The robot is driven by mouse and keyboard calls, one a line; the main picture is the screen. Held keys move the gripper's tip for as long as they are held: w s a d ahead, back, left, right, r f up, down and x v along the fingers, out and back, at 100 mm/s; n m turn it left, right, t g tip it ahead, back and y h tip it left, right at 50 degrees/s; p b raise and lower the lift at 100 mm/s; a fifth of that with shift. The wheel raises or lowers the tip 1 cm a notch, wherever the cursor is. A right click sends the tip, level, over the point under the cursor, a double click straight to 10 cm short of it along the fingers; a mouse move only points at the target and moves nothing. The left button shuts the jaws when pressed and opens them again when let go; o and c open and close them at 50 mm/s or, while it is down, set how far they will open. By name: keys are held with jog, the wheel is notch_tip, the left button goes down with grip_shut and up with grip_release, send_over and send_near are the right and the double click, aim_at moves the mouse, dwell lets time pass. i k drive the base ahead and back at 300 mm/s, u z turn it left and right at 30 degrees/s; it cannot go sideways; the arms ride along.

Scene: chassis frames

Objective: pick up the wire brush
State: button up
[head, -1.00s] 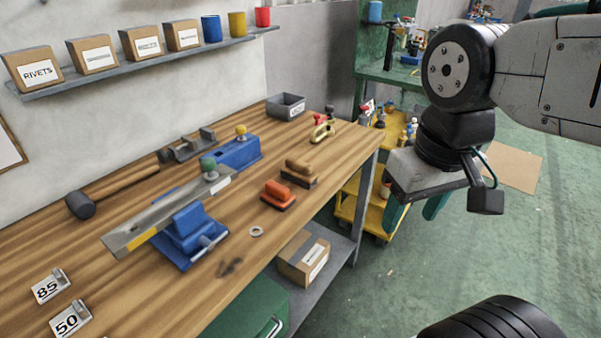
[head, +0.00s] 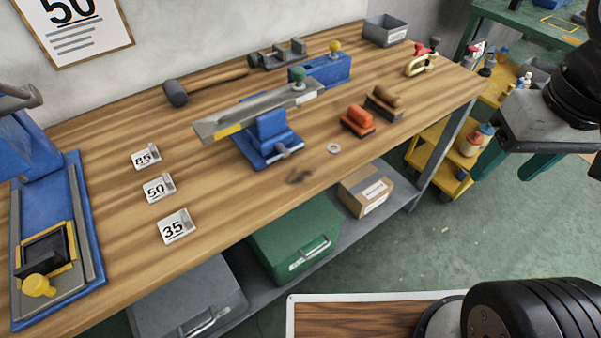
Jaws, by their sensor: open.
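Two brush-like tools stand side by side on the wooden workbench (head: 225,180), toward its right end. One has an orange top (head: 357,118) over a dark base. The other has a brown wooden handle (head: 387,97) over a dark base. I cannot tell for sure which is the wire brush; their undersides are hidden. My gripper (head: 513,168) is at the right of the picture, beyond the bench's front edge and apart from both tools. Its green fingers point down, spread and empty.
A blue vise-like fixture (head: 268,128) holding a long metal bar stands left of the brushes. A metal ring (head: 334,148) lies near them. A yellow-handled tool (head: 420,66) and grey bin (head: 384,30) stand farther back. A yellow cart (head: 440,150) stands beyond the bench's right end.

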aim_at(384, 103)
jog(key=u, duration=1.25)
jog(key=k, duration=1.15)
jog(key=z, duration=1.2)
jog(key=i, duration=1.7)
